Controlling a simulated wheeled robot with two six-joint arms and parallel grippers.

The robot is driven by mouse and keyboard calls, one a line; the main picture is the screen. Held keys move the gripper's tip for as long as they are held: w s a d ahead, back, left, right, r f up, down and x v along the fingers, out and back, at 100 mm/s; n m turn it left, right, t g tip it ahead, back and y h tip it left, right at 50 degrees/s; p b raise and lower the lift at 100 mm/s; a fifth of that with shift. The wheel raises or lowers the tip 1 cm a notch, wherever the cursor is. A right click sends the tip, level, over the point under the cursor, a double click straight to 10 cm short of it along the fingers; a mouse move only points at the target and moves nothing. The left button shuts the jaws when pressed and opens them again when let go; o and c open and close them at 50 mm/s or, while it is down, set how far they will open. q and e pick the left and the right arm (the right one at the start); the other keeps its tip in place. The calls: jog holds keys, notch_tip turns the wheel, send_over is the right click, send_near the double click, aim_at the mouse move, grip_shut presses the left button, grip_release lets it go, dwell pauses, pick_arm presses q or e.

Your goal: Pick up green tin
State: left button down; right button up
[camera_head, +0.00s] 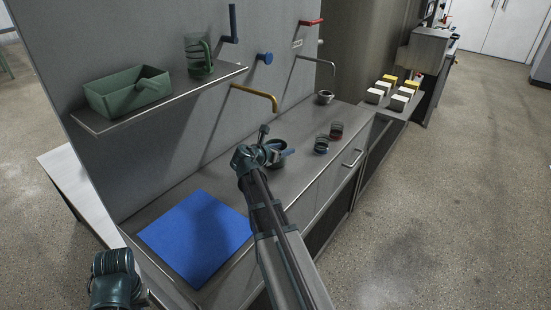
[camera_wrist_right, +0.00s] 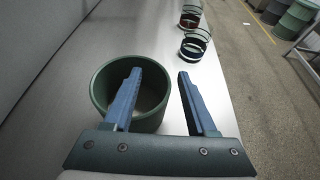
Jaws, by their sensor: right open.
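The green tin (camera_wrist_right: 98,88) is an open, round container standing upright on the grey counter in the right wrist view. In the head view the tin (camera_head: 273,146) is partly hidden by my right arm. My right gripper (camera_wrist_right: 160,72) has its blue fingers apart. One finger overlaps the tin's opening and the other is outside its right side, so the right wall lies between them in the picture. I cannot tell whether they touch it. In the head view the right gripper (camera_head: 284,154) is at the tin. My left gripper does not show.
Two small glass-like jars, one with red (camera_head: 336,130) and one with blue (camera_head: 321,145), stand right of the tin. A blue mat (camera_head: 197,235) lies on the counter. A shelf above holds a green box (camera_head: 127,93) and a green mug (camera_head: 199,56).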

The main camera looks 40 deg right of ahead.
grip_shut()
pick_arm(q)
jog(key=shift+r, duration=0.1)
pick_arm(e)
jog(key=shift+r, duration=0.1)
dwell(0.3)
